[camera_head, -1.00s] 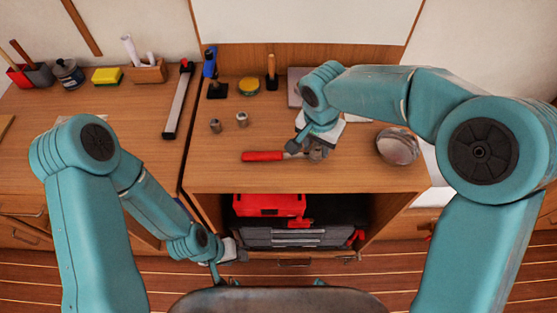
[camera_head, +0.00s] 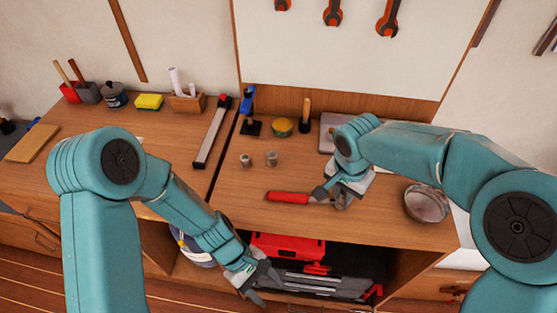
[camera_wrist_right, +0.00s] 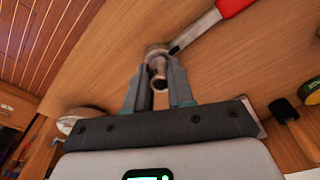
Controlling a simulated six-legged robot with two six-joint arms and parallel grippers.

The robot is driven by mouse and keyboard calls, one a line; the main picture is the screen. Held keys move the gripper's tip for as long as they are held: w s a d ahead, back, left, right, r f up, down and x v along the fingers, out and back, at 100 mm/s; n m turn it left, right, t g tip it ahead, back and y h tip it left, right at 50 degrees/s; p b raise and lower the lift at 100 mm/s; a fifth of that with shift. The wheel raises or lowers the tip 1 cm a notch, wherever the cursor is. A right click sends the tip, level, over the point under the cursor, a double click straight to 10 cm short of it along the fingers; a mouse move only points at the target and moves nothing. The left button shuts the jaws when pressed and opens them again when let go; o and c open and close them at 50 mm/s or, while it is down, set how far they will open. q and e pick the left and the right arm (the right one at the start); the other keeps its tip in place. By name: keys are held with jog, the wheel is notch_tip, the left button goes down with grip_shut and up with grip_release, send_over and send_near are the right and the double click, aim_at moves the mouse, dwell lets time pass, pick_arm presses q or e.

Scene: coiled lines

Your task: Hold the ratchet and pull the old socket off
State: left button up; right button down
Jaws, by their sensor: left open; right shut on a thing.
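The ratchet's red handle (camera_head: 287,197) lies on the cabinet top, pointing left in the head view; it also shows at the top of the right wrist view (camera_wrist_right: 235,6). My right gripper (camera_head: 338,198) is at the ratchet's head end. In the right wrist view its fingers (camera_wrist_right: 158,82) are closed around the old socket (camera_wrist_right: 158,72), a grey metal cylinder still against the ratchet head (camera_wrist_right: 156,50). My left gripper (camera_head: 256,285) is open and empty, low in front of the cabinet, well away from the ratchet. Two loose sockets (camera_head: 245,160) (camera_head: 271,158) stand behind the handle.
A metal bowl (camera_head: 427,203) stands right of the right gripper. A blue-and-black tool (camera_head: 249,112), a round tin (camera_head: 282,127) and a wooden-handled tool (camera_head: 304,115) stand at the back. A red toolbox (camera_head: 288,246) is in the open shelf below. The cabinet top left of the handle is clear.

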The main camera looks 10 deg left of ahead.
aim_at(276, 195)
pick_arm(q)
jog(key=w+d+r+n+g+h, duration=0.1)
jog(key=w+d+r+n, duration=0.15)
jog(key=r, duration=0.35)
jog(key=w+d+r+n+g+h, duration=0.1)
jog(key=w+d+r, duration=0.3)
jog(key=r, duration=0.3)
jog(key=w+a+r+y, duration=0.1)
jog(key=w, duration=0.1)
jog(key=w+a+r+t+y, duration=0.1)
jog(key=w+r+y, duration=0.1)
jog(key=w+a+r+t+y, duration=0.1)
jog(key=w+r+y, duration=0.1)
jog(key=shift+w+a+r+n, duration=0.1)
jog(key=shift+w+r+n, duration=0.1)
jog(key=shift+r+n, duration=0.05)
jog(key=w+a+r+n+t+y, duration=0.3)
jog(key=w+a+r+y, duration=0.1)
jog(key=w+r, duration=0.25)
jog(key=f, duration=1.1)
jog(key=shift+s+d+f, duration=0.1)
jog(key=shift+d+f, duration=0.15)
jog(key=shift+f, duration=0.1)
grip_shut()
